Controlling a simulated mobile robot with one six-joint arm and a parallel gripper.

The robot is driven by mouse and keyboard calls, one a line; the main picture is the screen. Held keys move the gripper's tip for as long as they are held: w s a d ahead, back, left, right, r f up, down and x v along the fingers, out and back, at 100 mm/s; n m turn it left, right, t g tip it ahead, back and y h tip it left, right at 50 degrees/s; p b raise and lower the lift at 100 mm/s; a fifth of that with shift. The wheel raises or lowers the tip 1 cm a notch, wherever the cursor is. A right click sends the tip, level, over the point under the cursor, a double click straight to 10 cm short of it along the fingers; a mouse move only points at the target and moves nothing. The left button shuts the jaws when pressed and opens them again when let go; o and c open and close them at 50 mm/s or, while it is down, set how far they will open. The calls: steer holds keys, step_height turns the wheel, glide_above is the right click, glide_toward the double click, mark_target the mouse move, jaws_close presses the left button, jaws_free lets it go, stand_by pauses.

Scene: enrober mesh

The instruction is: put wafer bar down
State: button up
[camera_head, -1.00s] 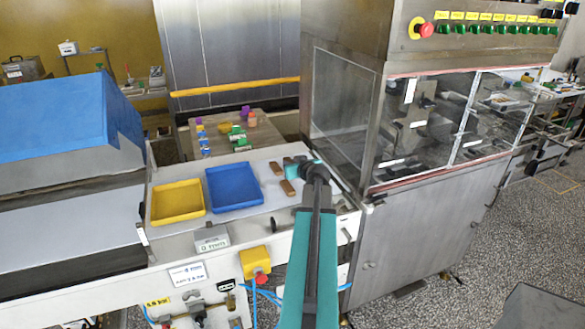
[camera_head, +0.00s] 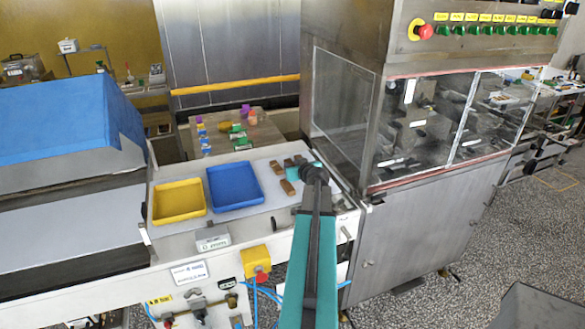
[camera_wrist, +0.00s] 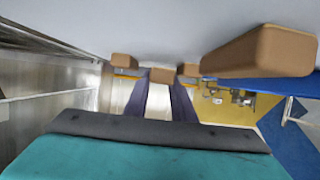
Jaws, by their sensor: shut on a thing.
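In the head view two brown wafer bars lie apart on the pale worktop, one (camera_head: 276,167) behind and one (camera_head: 288,187) nearer. Another brown piece (camera_head: 289,162) shows just left of my gripper (camera_head: 300,166). In the wrist view my gripper (camera_wrist: 164,82) has its dark fingers close together, shut on a wafer bar that is mostly hidden. Beyond the fingers, brown bars show against the pale worktop: a large near one (camera_wrist: 262,50), a left one (camera_wrist: 123,60) and a small middle one (camera_wrist: 187,70). I cannot tell whether the held bar touches the worktop.
A blue tray (camera_head: 235,187) and a yellow tray (camera_head: 180,202) stand left of the bars, both looking empty. A steel machine with a clear guard (camera_head: 342,105) rises close on the right. A table with small coloured things (camera_head: 215,143) stands behind.

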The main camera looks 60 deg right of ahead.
steer(key=shift+f, duration=0.7)
steer(key=shift+f, duration=0.15)
steer(key=o, duration=0.5)
steer(key=shift+o, duration=0.2)
steer(key=shift+r, duration=0.25)
steer(key=shift+s+a+r, duration=0.1)
steer(key=shift+s+a, duration=0.35)
steer(key=shift+s, duration=0.05)
steer(key=shift+b+v, duration=1.9)
steer(key=shift+v, duration=3.45)
steer(key=shift+o, duration=0.2)
steer(key=shift+r, duration=0.1)
